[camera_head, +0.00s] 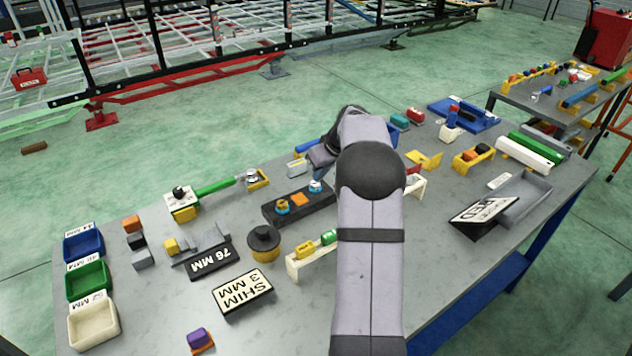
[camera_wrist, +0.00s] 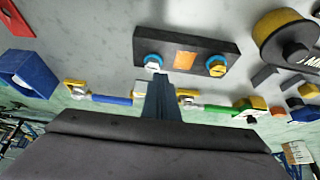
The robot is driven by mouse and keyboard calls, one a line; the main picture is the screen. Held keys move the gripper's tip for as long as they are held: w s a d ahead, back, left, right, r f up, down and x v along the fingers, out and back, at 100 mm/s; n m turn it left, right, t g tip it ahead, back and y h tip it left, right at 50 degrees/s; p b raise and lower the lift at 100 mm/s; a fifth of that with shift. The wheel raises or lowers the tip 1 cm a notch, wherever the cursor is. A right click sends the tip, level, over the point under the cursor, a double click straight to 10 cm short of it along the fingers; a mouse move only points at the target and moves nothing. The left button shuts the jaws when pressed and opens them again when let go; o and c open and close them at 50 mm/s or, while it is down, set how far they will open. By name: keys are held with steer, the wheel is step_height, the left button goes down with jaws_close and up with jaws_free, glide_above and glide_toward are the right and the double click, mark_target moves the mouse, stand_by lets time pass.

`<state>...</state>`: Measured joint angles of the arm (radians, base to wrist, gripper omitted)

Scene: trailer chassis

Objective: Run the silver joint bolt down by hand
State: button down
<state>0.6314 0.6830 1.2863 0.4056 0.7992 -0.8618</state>
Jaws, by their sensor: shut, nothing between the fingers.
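A dark joint block (camera_head: 300,207) lies on the grey bench, with an orange square in its middle and a bolt at each end. The silver joint bolt (camera_head: 316,186) stands at its right end on a blue ring; in the wrist view the silver bolt (camera_wrist: 153,61) is at the block's left end. A gold-coloured bolt (camera_head: 282,206) stands at the other end. My gripper (camera_wrist: 158,78) is shut and empty, its fingertips close by the silver bolt in the wrist view. I cannot tell whether they touch it. The gripper (camera_head: 320,173) is partly hidden by my arm in the head view.
A green-handled tool (camera_head: 214,186) and a blue-handled tool (camera_wrist: 111,99) lie in holders behind the block. A cream rack (camera_head: 310,257) with coloured blocks is in front.

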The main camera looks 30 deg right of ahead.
mark_target(315, 185)
steer(key=shift+r, duration=0.2)
steer(key=d+p, duration=0.1)
steer(key=p, duration=0.2)
steer(key=d+p, duration=0.2)
steer(key=p, duration=0.1)
steer(key=shift+w+r, duration=0.15)
steer(key=shift+r, duration=0.2)
steer(key=shift+f, duration=0.15)
steer(key=shift+f+b, duration=2.45)
steer(key=shift+f, duration=0.95)
steer(key=shift+w+a+r, duration=0.1)
steer(key=shift+w+a, duration=0.1)
steer(key=shift+w, duration=0.05)
steer(key=shift+a+b, duration=0.7)
steer(key=shift+b, duration=0.55)
steer(key=shift+s, duration=0.15)
